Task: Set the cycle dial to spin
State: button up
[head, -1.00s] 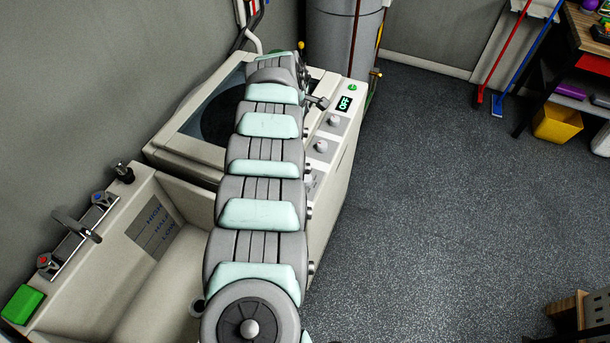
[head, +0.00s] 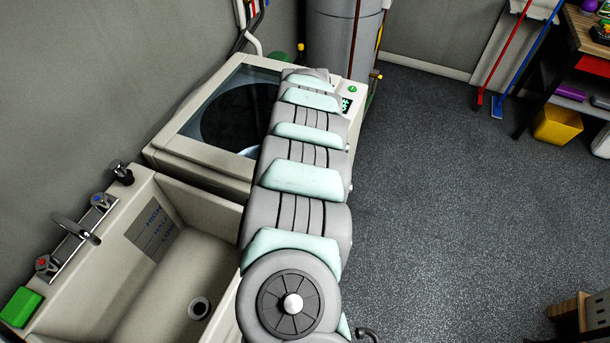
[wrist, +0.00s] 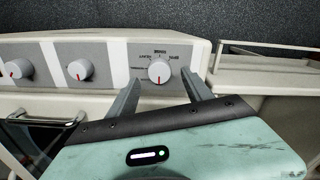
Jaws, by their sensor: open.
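The cycle dial (wrist: 160,70) is a round white knob with a red mark, on a grey panel with small printed labels around its far side. The red mark shows on the knob's near side in the wrist view; the labels are too small to read surely. My gripper (wrist: 163,84) is open, its two fingers on either side of the dial's near edge with space between; I cannot tell whether either touches it. The washer (head: 186,152) shows in the head view, where my arm hides the dial and gripper.
Two similar knobs, one nearer (wrist: 80,70) and one farther left (wrist: 18,70), sit on the same panel. A utility sink (head: 150,290) stands in front of the washer. A tank (head: 340,40) stands behind it. The floor (head: 450,200) to the right is open.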

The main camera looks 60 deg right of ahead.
jog(key=shift+f, duration=1.55)
grip_shut()
